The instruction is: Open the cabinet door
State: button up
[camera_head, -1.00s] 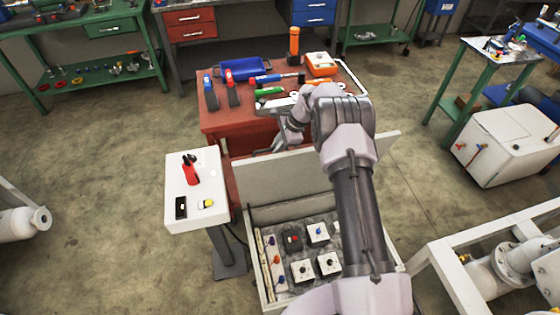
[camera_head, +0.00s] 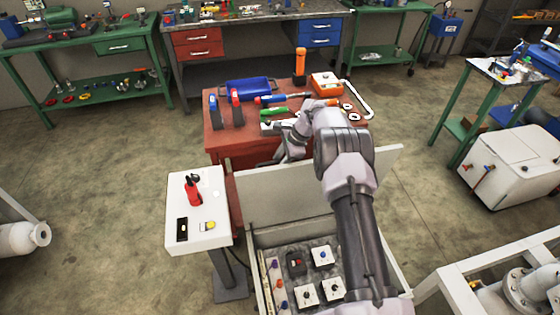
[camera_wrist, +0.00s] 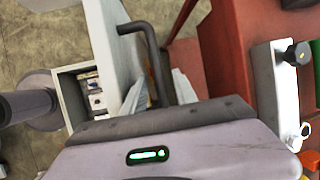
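The cabinet (camera_head: 256,273) is a pale box in the lower middle of the head view, with switches and buttons visible inside. Its door (camera_head: 285,197) stands wide open on the far side of the box; my arm covers part of it. In the wrist view the door (camera_wrist: 112,38) is seen near edge-on, with a dark bent handle (camera_wrist: 150,45) on it. My gripper (camera_wrist: 160,82) has a finger on each side of the handle bar, and the tips appear closed against it. In the head view the fingertips and handle are largely hidden.
A red workbench (camera_head: 225,143) with tools stands close behind the door. A white control box on a post (camera_head: 198,232) is at the cabinet's left. A white frame with pipes (camera_head: 480,268) is at right. Open floor lies left of the control box.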

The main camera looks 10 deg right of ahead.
jog(key=shift+r, duration=0.1)
jog(key=p+v, duration=0.4)
jog(key=v, duration=1.3)
jog(key=shift+r, duration=0.25)
